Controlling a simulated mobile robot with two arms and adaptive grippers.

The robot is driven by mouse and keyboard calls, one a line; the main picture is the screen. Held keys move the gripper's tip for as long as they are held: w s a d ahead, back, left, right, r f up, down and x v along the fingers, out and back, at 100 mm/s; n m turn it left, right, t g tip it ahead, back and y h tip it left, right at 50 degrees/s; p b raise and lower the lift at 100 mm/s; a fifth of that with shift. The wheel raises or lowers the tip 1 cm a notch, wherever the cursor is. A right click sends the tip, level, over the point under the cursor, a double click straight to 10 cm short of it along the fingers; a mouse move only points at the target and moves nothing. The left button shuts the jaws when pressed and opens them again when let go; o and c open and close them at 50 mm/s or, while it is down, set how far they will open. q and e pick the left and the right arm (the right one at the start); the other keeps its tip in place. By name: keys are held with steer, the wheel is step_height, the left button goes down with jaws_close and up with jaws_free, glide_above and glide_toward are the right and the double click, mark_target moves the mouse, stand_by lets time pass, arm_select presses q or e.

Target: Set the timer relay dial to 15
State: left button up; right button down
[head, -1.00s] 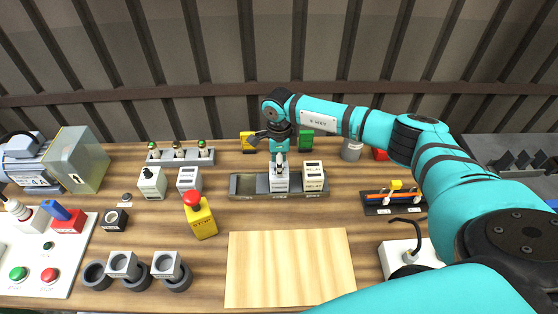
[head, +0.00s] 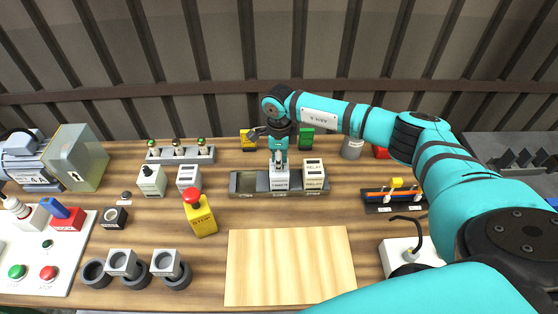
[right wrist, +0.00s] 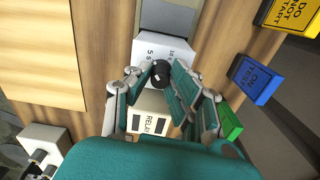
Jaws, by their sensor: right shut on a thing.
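The timer relay (head: 279,181) is a pale block seated in the grey rail tray (head: 250,183) at the middle of the table. In the right wrist view its white face (right wrist: 147,48) carries printed numbers, with "5" and "10" partly legible. Its black round dial (right wrist: 160,72) sits between the fingertips of my right gripper (right wrist: 161,78), which is shut on it from above. In the head view my right gripper (head: 279,160) is over the relay and hides the dial. The pointer position cannot be read. My left gripper is not in view.
A cream relay (head: 313,174) stands close beside the timer relay; it also shows in the wrist view (right wrist: 151,112). Behind my right wrist are yellow (head: 248,141) and green (head: 306,139) blocks. A yellow stop button box (head: 200,217) and a bare wooden board (head: 289,266) lie nearer.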

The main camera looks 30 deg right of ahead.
steer(key=m+b, duration=0.2)
steer(key=m, duration=0.4)
steer(key=shift+f+b, duration=0.1)
steer(key=shift+b, duration=0.3)
steer(key=m+b, duration=0.2)
steer(key=m, duration=0.4)
steer(key=m+b, duration=0.1)
steer(key=m, duration=0.5)
steer(key=shift+m, duration=0.4)
steer(key=m, duration=0.3)
steer(key=shift+b, duration=0.4)
steer(key=shift+m, duration=2.1)
steer(key=c, duration=1.2)
jaws_free()
steer(key=shift+o, duration=0.2)
